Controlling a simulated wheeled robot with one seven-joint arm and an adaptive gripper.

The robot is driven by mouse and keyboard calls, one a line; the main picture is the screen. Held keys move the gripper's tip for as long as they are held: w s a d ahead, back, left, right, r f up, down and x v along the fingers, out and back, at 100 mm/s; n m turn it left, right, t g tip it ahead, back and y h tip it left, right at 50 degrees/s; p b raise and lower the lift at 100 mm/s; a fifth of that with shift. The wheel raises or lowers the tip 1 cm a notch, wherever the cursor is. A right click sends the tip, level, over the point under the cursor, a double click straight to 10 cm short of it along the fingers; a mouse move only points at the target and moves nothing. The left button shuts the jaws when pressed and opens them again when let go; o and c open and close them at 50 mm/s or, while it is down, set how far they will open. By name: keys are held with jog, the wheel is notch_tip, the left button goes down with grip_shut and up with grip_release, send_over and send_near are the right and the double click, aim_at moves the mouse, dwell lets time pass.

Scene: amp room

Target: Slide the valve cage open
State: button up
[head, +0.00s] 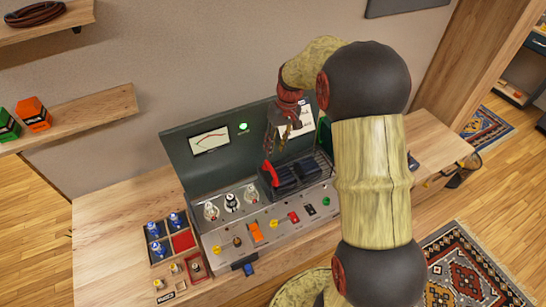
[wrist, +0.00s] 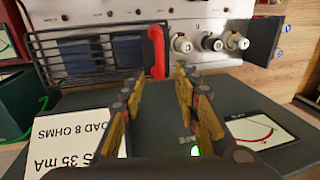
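In the wrist view the handle (wrist: 157,50) lies beyond the gap between my fingertips. My arm hides the cage's right end in the head view.
The amplifier's upright back panel (head: 180,150) with a meter (head: 209,141) and green lamp stands close behind my gripper. The front panel carries knobs and switches. A sectioned tray (head: 148,252) with blue-topped valves sits at left. The bench's left end is clear.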

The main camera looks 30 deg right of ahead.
jog(key=shift+d+r, duration=0.15)
jog(key=shift+r, duration=0.65)
jog(key=shift+d+r, duration=0.15)
jog(key=shift+r, duration=0.65)
